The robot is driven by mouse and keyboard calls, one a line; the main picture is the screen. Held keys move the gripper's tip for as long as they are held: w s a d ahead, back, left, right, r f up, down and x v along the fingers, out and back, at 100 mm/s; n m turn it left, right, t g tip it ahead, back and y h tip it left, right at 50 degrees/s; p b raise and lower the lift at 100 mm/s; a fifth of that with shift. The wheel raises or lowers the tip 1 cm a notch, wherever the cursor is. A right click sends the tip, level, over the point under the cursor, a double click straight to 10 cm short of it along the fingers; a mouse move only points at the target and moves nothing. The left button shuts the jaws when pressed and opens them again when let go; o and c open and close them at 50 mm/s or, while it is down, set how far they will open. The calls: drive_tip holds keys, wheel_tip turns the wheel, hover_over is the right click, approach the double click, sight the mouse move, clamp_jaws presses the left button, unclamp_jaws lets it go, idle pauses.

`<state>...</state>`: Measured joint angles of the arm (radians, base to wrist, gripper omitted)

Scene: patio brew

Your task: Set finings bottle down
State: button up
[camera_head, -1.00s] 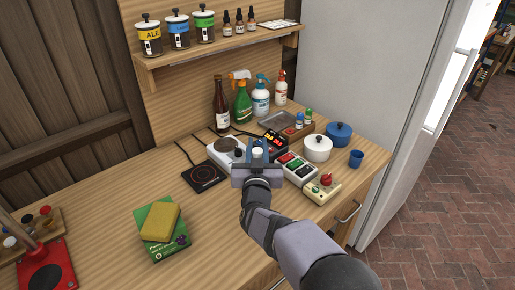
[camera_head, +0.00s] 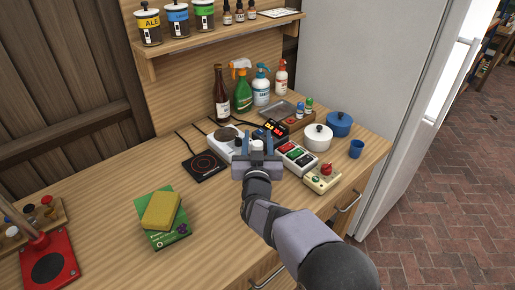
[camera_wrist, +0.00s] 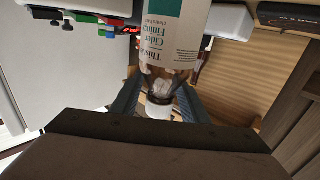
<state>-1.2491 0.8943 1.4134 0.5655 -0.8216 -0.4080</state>
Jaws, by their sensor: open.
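In the head view my gripper (camera_head: 257,148) is over the counter, in front of the white scale-like device (camera_head: 226,140). Only a small pale part of the bottle shows between the fingers there; its base is hidden.
A black hot plate (camera_head: 204,166) lies left of my gripper, and a box with coloured buttons (camera_head: 295,157) lies right. A white pot (camera_head: 318,137) stands farther right. Bottles, including a brown one (camera_head: 221,95), line the back.

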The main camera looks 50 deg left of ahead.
drive_tip(key=b+v, duration=0.2)
drive_tip(key=v, duration=1)
drive_tip(key=shift+r, duration=0.1)
drive_tip(key=w+d+f+m+g+h+p, duration=0.25)
drive_tip(key=w+d+h+p, duration=0.2)
drive_tip(key=w+d, duration=1.1)
drive_tip(key=d+f+m+g+h+p, duration=0.15)
drive_tip(key=d+h, duration=0.25)
drive_tip(key=d, duration=0.9)
drive_tip(key=s+d+f+m+g+h+p, duration=0.1)
drive_tip(key=s+d+g, duration=0.15)
drive_tip(key=d, duration=0.55)
drive_tip(key=s+d+f+m+g+h+p, duration=0.1)
drive_tip(key=s+d+h+p, duration=0.15)
drive_tip(key=d, duration=0.55)
drive_tip(key=s+d+m+g+h+p, duration=0.1)
drive_tip(key=s+d+m+g, duration=0.2)
drive_tip(key=s+d, duration=1)
drive_tip(key=shift+r+m+g, duration=0.3)
drive_tip(key=shift+r+g, duration=0.15)
drive_tip(key=shift+g, duration=0.3)
